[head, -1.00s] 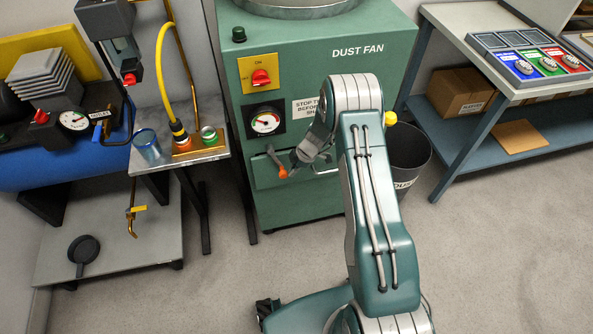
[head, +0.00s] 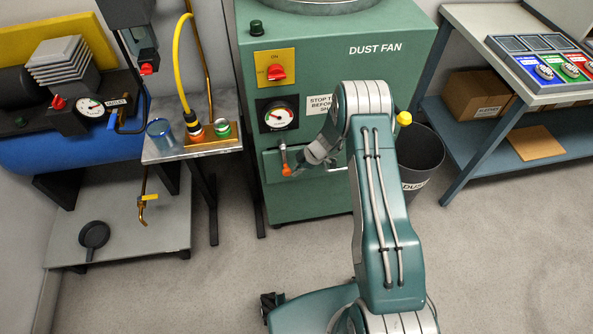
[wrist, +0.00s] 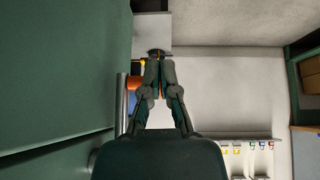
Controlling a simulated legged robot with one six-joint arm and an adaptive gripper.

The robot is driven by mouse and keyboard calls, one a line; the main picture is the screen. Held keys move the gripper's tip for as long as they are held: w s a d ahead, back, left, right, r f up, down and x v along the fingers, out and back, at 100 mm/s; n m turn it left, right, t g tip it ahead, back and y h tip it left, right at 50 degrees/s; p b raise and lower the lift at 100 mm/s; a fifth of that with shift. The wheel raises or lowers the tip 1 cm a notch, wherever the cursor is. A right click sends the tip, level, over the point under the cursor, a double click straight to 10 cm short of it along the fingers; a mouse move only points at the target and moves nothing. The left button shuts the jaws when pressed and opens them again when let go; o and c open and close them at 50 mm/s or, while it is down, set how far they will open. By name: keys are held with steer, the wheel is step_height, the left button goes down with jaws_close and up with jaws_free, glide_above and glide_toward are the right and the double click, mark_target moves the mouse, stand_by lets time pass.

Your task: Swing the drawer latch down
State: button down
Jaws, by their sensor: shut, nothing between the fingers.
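The drawer latch (head: 284,158) is a grey lever with an orange tip on the front of the green dust fan cabinet. It hangs nearly straight down in front of the drawer (head: 268,164). In the wrist view its orange end (wrist: 133,83) shows just left of my fingers. My gripper (head: 299,168) is shut and empty, close to the right side of the orange tip. Its fingertips (wrist: 157,62) come together in the wrist view. I cannot tell whether a finger touches the latch. My arm hides the right part of the drawer front.
A red switch (head: 276,73) and a gauge (head: 279,116) sit above the latch. A bin (head: 420,160) stands right of the cabinet. A small metal table (head: 165,154) with a yellow hose stands to the left. The floor in front is clear.

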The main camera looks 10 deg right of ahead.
steer(key=v, duration=1.2)
stand_by(0.4)
steer(key=s+a+r+m+h, duration=0.1)
steer(key=s+r+m, duration=0.15)
steer(key=r, duration=0.55)
steer(key=s+a+r+m+t+h, duration=0.15)
steer(key=s+r, duration=0.25)
steer(key=r, duration=0.5)
steer(key=s+a+r+m+h, duration=0.1)
steer(key=s+r+m, duration=0.25)
steer(key=r, duration=0.45)
steer(key=s+r+m+t+h, duration=0.1)
steer(key=s+r+m, duration=0.4)
steer(key=s, duration=0.6)
steer(key=s+r+m+t+h, duration=0.2)
steer(key=s+r+m, duration=0.3)
steer(key=s, duration=0.5)
steer(key=shift+s+d, duration=0.35)
steer(key=shift+s, duration=0.05)
steer(key=shift+t, duration=0.25)
